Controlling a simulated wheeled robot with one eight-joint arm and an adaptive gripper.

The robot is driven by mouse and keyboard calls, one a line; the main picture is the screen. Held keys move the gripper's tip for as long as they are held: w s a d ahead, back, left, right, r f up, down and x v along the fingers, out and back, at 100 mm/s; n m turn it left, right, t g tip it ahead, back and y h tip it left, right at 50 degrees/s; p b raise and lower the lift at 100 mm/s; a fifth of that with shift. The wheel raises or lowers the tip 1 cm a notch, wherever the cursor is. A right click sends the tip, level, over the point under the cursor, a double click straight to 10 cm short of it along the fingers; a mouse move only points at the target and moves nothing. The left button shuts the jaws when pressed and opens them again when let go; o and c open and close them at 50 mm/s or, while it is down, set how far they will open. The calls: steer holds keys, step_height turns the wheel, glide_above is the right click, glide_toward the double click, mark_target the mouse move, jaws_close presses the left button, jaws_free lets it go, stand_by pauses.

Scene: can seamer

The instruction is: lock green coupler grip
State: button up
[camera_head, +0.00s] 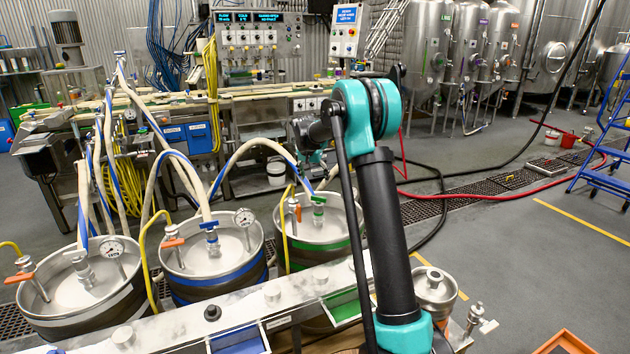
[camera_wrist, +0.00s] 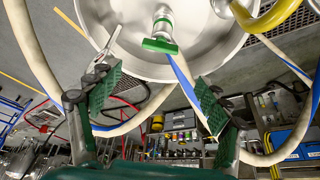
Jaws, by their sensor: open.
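The green coupler grip (camera_wrist: 160,46) is a short green bar on a metal coupler atop the third keg. It shows ahead of my open gripper (camera_wrist: 155,98), above the gap between the two green-padded fingers, and they appear apart from it. In the head view the same green grip (camera_head: 318,199) sits on the green-banded keg (camera_head: 330,245), just left of my arm. A white hose with a blue stripe runs from the coupler. In the head view my gripper is mostly hidden behind my arm.
A blue-banded keg (camera_head: 212,262) and a white-banded keg (camera_head: 82,292) stand to the left with couplers, gauges and hoses. A yellow hose (camera_wrist: 268,18) and a pale hose (camera_wrist: 32,50) pass close to my gripper. A metal bench with trays (camera_head: 190,325) lies in front.

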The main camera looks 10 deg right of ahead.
mark_target(319, 199)
steer(key=shift+w+d+r+n, duration=0.2)
steer(key=shift+w+n, duration=0.3)
steer(key=shift+n, duration=0.4)
steer(key=c, duration=0.5)
steer(key=w+r+n+g, duration=0.1)
steer(key=n, duration=0.2)
steer(key=w+d+r+n+g, duration=0.1)
steer(key=n, duration=0.2)
steer(key=w+r+n+y, duration=0.1)
steer(key=n, duration=0.3)
steer(key=shift+w+d+r+g, duration=0.15)
steer(key=shift+r+g, duration=0.05)
steer(key=shift+g, duration=0.2)
steer(key=c, duration=0.4)
steer(key=f+n, duration=0.2)
steer(key=f, duration=0.3)
steer(key=f+n, duration=0.2)
steer(key=f, duration=0.3)
steer(key=f+n+g+y, duration=0.1)
steer(key=f+n, duration=0.1)
steer(key=f, duration=0.3)
steer(key=shift+w+d+f, duration=0.1)
steer(key=shift+w+d, duration=0.05)
steer(key=shift+d, duration=0.2)
steer(key=shift+c, duration=0.6)
jaws_close()
